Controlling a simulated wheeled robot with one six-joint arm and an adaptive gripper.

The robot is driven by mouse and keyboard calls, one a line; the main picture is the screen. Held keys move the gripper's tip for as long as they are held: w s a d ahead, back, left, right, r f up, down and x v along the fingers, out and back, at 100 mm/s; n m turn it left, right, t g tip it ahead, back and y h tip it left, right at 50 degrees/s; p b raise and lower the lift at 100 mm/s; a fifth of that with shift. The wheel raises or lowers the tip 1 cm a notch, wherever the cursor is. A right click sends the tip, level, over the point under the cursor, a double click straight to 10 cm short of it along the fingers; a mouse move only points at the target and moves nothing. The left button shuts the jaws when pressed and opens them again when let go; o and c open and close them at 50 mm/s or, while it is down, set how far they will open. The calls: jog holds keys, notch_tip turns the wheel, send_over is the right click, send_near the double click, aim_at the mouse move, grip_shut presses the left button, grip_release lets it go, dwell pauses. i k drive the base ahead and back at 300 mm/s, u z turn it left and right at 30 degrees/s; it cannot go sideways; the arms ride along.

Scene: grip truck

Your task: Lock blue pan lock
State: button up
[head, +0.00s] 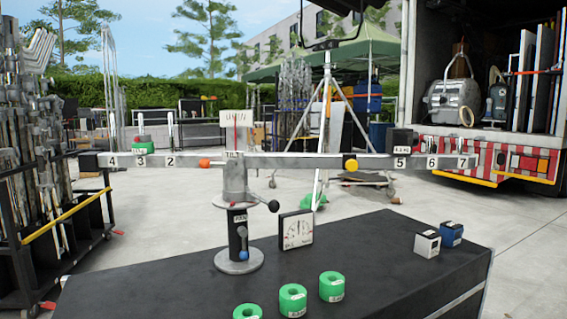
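The blue pan lock (243,255) is a small blue knob at the lower end of a short grey lever. It sits low on the front of the black post (236,218), which carries a label that seems to read PAN. The lever hangs about straight down. Whether it is locked cannot be told. The post stands on a round grey base (239,262) on the black table. Above it, a grey tilt head (234,178) marked TILT carries a long horizontal beam. My gripper is not in view.
The numbered beam (300,161) spans nearly the whole width, with an orange knob (204,163) and a yellow knob (350,165). A black ball handle (273,206) juts right. Green rolls (292,300), a small dial panel (297,230) and two blocks (427,243) stand on the table (380,270).

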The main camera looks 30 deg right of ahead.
aim_at(243, 232)
jog(key=z, duration=0.95)
jog(key=k, duration=1.2)
jog(key=z, duration=0.9)
jog(key=i, duration=0.55)
jog(key=u, duration=0.7)
jog(key=i, duration=0.9)
jog(key=u, duration=0.1)
